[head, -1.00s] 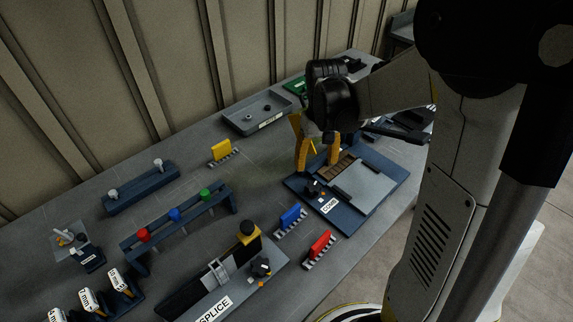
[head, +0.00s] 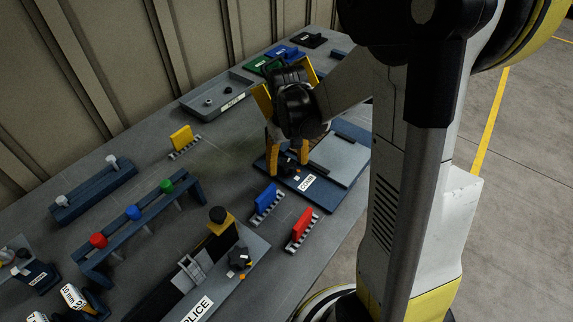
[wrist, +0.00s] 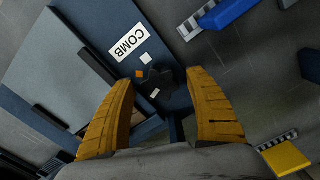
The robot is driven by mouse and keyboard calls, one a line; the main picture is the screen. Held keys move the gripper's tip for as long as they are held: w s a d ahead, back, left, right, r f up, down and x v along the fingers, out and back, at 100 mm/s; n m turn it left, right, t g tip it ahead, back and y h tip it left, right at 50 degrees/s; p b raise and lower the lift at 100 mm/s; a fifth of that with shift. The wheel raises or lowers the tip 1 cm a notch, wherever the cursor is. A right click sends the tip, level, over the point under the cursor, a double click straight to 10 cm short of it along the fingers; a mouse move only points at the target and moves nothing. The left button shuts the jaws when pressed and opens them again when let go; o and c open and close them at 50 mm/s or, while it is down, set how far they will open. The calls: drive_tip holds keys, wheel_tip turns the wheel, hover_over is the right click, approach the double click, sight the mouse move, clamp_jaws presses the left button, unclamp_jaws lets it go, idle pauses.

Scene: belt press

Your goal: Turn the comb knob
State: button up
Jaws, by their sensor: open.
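The comb knob (wrist: 158,80) is a small dark knob with an orange mark beside it, on the blue base near the white COMB label. In the wrist view it lies just ahead of my gripper (wrist: 162,92), between the two yellow fingers, which are spread apart and hold nothing. In the head view my gripper (head: 287,158) points down over the near left part of the comb station (head: 325,198). There the knob is mostly hidden by the fingers. I cannot tell whether a finger touches the knob.
A blue block (head: 266,199) and a red block (head: 302,230) stand on toothed strips close to the comb station. The splice station (head: 255,248) is nearer, and a yellow block (head: 182,138) stands left. A grey tray (head: 214,100) lies behind.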

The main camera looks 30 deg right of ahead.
drive_tip(key=c, duration=1.2)
drive_tip(key=m, duration=0.4)
drive_tip(key=shift+m, duration=0.4)
drive_tip(key=m, duration=0.5)
drive_tip(key=shift+m, duration=0.3)
drive_tip(key=m, duration=0.5)
drive_tip(key=shift+p, duration=0.35)
drive_tip(key=m, duration=0.5)
drive_tip(key=shift+m, duration=0.4)
